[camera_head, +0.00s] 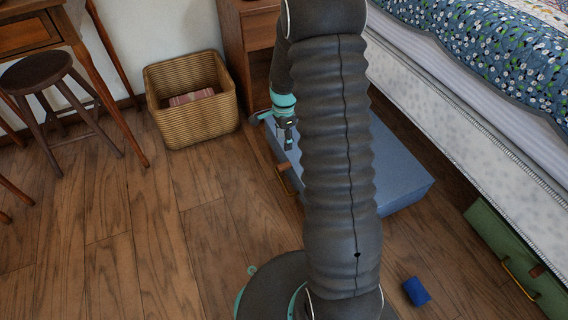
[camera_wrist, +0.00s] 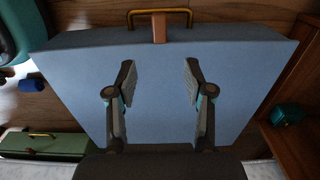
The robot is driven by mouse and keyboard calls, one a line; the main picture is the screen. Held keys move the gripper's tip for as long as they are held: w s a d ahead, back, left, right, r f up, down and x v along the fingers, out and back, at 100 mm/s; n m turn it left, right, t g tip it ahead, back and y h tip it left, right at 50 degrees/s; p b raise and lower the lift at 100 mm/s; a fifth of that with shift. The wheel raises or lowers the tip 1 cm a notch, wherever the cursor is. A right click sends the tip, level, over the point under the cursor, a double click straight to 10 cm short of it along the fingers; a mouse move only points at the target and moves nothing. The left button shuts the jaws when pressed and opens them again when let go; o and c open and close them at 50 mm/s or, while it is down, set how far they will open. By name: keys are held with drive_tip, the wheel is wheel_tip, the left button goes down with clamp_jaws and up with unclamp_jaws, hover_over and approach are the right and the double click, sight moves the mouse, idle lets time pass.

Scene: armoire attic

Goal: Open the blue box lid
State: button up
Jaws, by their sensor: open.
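The blue box (camera_head: 400,178) lies flat on the wooden floor beside the bed, with its lid shut. My arm hides its middle in the head view. In the wrist view the blue box (camera_wrist: 160,65) fills most of the picture, with a brass handle (camera_wrist: 160,12) and a brown latch tab (camera_wrist: 159,28) on its edge at the top. The handle also shows in the head view (camera_head: 284,181) on the box's left side. My gripper (camera_head: 287,143) is over the box's left part. In the wrist view my gripper (camera_wrist: 160,80) is open and empty, its two fingers spread above the lid.
A green box (camera_head: 515,262) with a brass handle lies partly under the bed (camera_head: 470,130). A small blue object (camera_head: 416,291) lies on the floor. A wicker basket (camera_head: 197,118), wooden cabinet (camera_head: 232,50) and stool (camera_head: 37,72) stand left. Floor at left front is clear.

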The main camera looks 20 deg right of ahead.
sight(284, 165)
wheel_tip(284, 165, down, 13)
drive_tip(key=shift+b, duration=1)
clamp_jaws()
